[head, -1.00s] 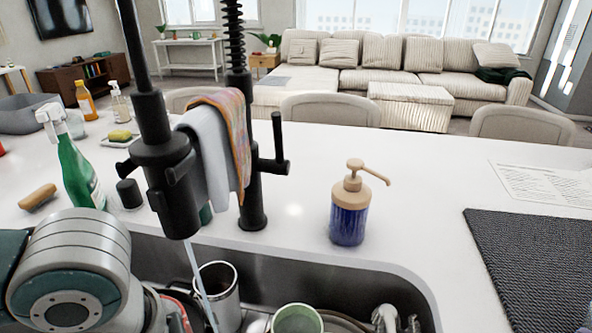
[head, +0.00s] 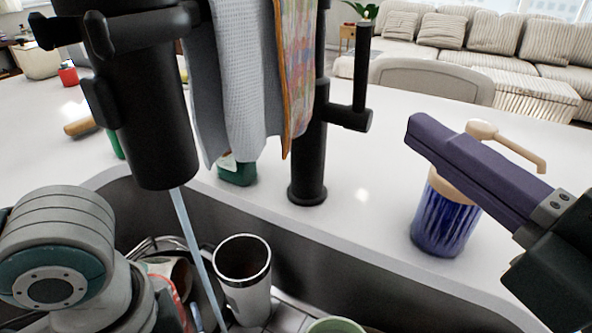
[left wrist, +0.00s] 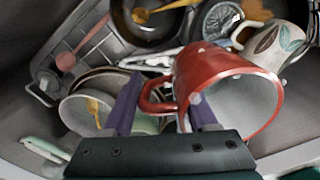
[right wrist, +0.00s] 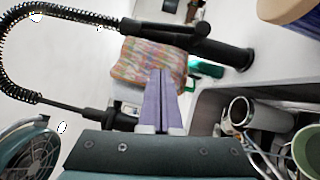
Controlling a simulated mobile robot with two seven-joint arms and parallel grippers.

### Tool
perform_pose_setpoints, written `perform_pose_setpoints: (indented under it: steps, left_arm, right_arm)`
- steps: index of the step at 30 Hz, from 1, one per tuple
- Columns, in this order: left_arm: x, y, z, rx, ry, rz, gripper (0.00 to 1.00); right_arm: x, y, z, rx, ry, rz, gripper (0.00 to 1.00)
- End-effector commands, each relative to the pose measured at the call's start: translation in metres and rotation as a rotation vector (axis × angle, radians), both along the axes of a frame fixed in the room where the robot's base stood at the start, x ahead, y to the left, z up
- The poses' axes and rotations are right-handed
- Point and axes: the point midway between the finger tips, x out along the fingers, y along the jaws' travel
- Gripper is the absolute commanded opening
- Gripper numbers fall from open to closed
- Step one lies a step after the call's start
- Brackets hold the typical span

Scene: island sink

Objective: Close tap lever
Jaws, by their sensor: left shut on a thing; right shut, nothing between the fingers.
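The black tap (head: 309,150) stands on the counter behind the sink, with its tap lever (head: 362,70) pointing up on the right side. Water (head: 195,250) runs from the black spray head (head: 155,130) into the sink. My right gripper (head: 415,130) is shut and empty, to the right of the lever and apart from it, in front of the soap dispenser. In the right wrist view, its closed fingers (right wrist: 161,75) are by the towel and the tap. My left gripper (left wrist: 158,100) is shut on the red mug (left wrist: 225,90) by its handle, low in the sink.
A blue soap dispenser (head: 446,220) stands right of the tap, partly behind my right gripper. Towels (head: 240,80) hang left of the lever. The sink holds a steel cup (head: 243,275), a green cup (head: 335,326) and other dishes. Counter between tap and dispenser is clear.

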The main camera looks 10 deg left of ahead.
Motion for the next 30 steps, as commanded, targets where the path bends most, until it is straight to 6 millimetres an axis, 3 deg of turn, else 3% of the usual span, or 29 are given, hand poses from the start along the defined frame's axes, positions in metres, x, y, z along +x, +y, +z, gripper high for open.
perform_pose_setpoints:
  steps: [11, 18, 30]
  left_arm:
    - [0.001, 0.000, 0.012, 0.000, -0.001, 0.000, 0.00]
    - [0.001, 0.000, 0.015, 0.000, -0.001, 0.000, 0.00]
    - [0.001, 0.000, 0.015, 0.000, -0.001, 0.000, 0.00]
  right_arm:
    - [0.061, 0.048, 0.010, 0.004, 0.000, -0.002, 0.00]
    - [0.091, 0.044, 0.014, 0.001, 0.000, -0.003, 0.00]
    - [0.099, 0.043, 0.014, 0.003, 0.003, -0.003, 0.00]
